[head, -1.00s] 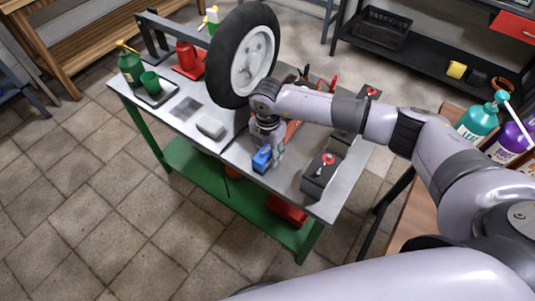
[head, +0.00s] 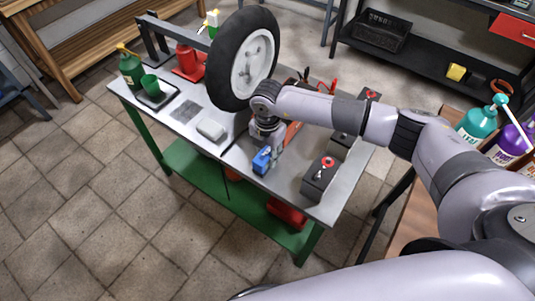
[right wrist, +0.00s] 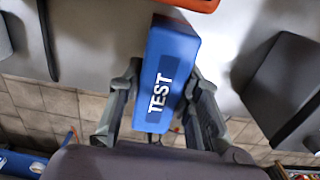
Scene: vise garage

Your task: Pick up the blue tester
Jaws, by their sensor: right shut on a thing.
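The blue tester (head: 262,161) is a small blue box near the front edge of the workbench's metal top. In the right wrist view the blue tester (right wrist: 166,75) shows the white word TEST. My right gripper (head: 270,155) reaches down over the bench, and its fingers (right wrist: 160,108) are shut on the two sides of the tester. I cannot tell whether the tester touches the bench top. My left gripper is not in view.
A large wheel (head: 243,58) stands on the workbench (head: 237,160) behind my right gripper. A dark box with a red knob (head: 321,177) is to the right.

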